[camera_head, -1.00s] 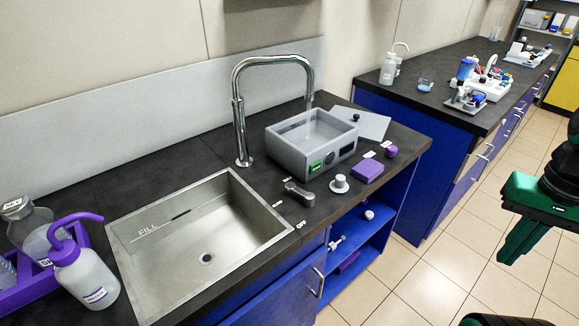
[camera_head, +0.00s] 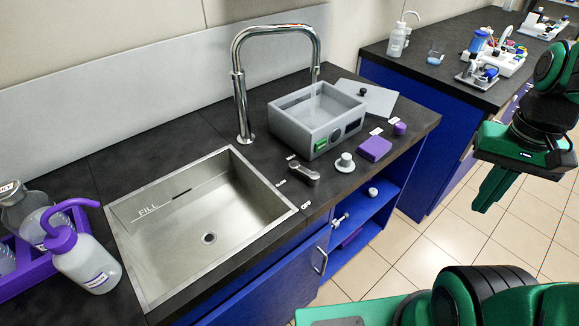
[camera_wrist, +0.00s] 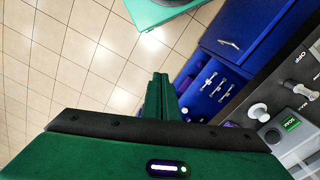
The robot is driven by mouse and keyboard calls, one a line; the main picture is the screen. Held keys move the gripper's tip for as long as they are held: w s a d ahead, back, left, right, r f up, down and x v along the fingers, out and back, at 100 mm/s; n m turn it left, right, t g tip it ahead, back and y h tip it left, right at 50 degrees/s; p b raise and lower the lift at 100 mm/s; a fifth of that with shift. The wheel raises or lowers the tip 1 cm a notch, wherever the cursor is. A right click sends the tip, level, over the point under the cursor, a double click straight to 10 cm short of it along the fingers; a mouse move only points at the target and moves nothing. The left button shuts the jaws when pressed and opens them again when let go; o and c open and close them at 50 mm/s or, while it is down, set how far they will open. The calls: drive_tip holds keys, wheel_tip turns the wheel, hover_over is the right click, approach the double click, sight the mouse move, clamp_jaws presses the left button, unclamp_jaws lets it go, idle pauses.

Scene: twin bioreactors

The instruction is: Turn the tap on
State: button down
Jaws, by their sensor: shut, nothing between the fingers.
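The chrome tap (camera_head: 241,88) arches up behind the steel sink (camera_head: 152,285); its spout end hangs over the grey water bath to the right. A grey lever handle (camera_head: 305,173) lies on the counter right of the sink, beside small white labels. It also shows at the right edge of the wrist view (camera_wrist: 301,89). My gripper (camera_head: 484,207) is shut and empty, pointing down over the floor, right of the counter and apart from the handle. In the wrist view its closed fingers (camera_wrist: 160,82) point toward the floor and the cabinet.
The grey water bath (camera_head: 298,139), a round white knob (camera_head: 345,162) and a purple block (camera_head: 375,149) stand near the handle. A second bench (camera_head: 419,78) stands behind. Open tiled floor lies in front.

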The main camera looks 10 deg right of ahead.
drive_tip(key=w+a+r+h, duration=0.1)
drive_tip(key=w+a+r, duration=0.1)
drive_tip(key=w+a, duration=0.5)
drive_tip(key=m+t+h, duration=0.2)
drive_tip(key=t, duration=0.1)
approach(296, 168)
drive_tip(key=s+a+r, duration=0.2)
drive_tip(key=s+a, duration=0.2)
drive_tip(key=s, duration=0.1)
drive_tip(key=x, duration=0.9)
drive_tip(key=shift+w+a, duration=0.15)
drive_tip(key=shift+a, duration=0.05)
drive_tip(key=shift+w+d+f, duration=0.2)
drive_tip(key=shift+w+d, duration=0.3)
drive_tip(key=shift+w, duration=0.05)
drive_tip(key=shift+w+d+f, duration=0.2)
drive_tip(key=shift+w+d, duration=0.8)
drive_tip(key=shift+w+d+m, duration=0.45)
drive_tip(key=shift+w+m, duration=0.2)
drive_tip(key=shift+m, duration=0.35)
